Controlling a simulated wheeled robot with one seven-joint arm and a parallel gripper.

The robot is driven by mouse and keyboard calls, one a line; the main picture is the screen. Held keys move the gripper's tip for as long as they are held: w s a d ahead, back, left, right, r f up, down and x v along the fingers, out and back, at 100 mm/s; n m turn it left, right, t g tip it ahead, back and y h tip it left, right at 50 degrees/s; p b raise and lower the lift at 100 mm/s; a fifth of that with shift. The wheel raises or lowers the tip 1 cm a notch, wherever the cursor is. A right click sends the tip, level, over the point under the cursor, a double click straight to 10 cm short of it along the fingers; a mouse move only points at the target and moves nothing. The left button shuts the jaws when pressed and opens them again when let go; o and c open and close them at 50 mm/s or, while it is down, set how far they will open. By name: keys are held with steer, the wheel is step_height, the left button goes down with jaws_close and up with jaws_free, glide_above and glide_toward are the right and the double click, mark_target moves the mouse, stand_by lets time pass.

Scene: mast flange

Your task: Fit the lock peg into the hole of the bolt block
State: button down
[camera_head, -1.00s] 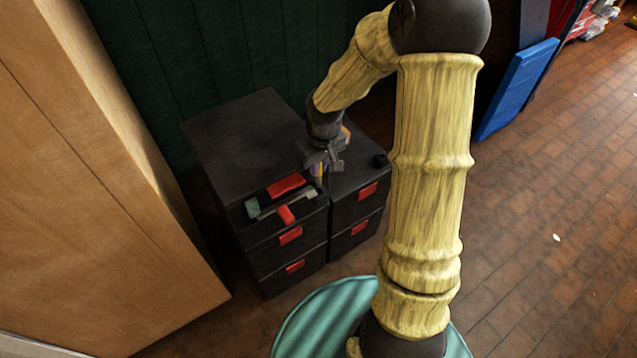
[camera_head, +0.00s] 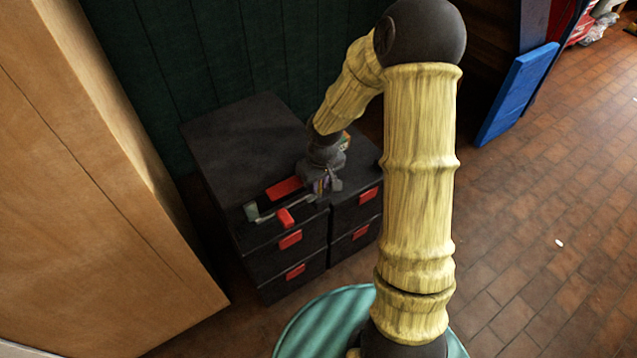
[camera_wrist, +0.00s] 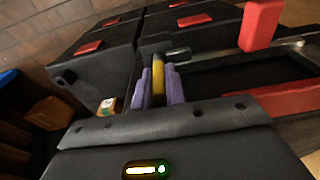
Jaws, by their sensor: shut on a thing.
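My gripper (camera_wrist: 160,88) has purple fingers shut on the yellow lock peg (camera_wrist: 158,72), which stands between them in the wrist view. The peg's far end is close to a small dark grey block (camera_wrist: 179,53), which looks like the bolt block. Its hole is not visible, and I cannot tell whether the peg touches it. A metal rod with a red handle (camera_wrist: 262,25) runs from beside this block. In the head view my gripper (camera_head: 324,184) is low over the cabinet's front edge, right of the red handle (camera_head: 286,217), and hides most of the block.
The black cabinet (camera_head: 235,145) has drawers with red pulls (camera_head: 290,239). A red strip (camera_head: 284,188) lies behind the rod. A small colourful box (camera_wrist: 107,106) is beside my gripper. A tall wooden cabinet (camera_head: 95,170) stands left; open brick floor (camera_head: 540,240) lies right.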

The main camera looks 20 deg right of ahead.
steer(key=shift+f, duration=0.15)
steer(key=c, duration=1.4)
jaws_free()
steer(key=shift+c, duration=0.2)
steer(key=shift+r, duration=0.35)
step_height(320, 180, up, 12)
steer(key=s+p, duration=0.1)
steer(key=p, duration=0.2)
steer(key=shift+s+d+f+p, duration=0.2)
steer(key=shift+d+p, duration=0.05)
steer(key=shift+p, duration=0.15)
